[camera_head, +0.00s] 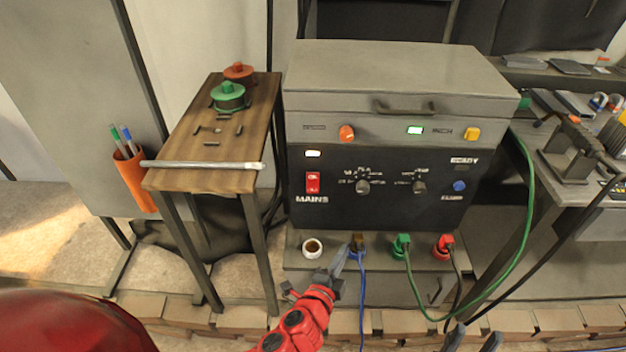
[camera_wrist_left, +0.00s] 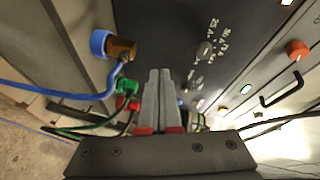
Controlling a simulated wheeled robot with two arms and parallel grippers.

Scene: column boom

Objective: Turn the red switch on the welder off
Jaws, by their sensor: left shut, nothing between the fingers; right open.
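The welder (camera_head: 400,85) is a grey box with a black front panel. Its red rocker switch (camera_head: 313,183) sits at the panel's left above the word MAINS. A small pale light above the switch is lit. My left gripper (camera_head: 338,260) is shut and empty, below and a little right of the switch, near the sockets and apart from the switch. In the left wrist view its closed fingers (camera_wrist_left: 160,75) point toward the black panel; I cannot make out the red switch there. My right gripper (camera_head: 473,339) is open at the bottom edge; only its fingertips show.
Blue (camera_head: 358,243), green (camera_head: 402,246) and red (camera_head: 445,246) cable plugs line the welder's lower front. A narrow wooden table (camera_head: 190,145) with a metal rod (camera_head: 205,165) stands at left. A cluttered bench is at right.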

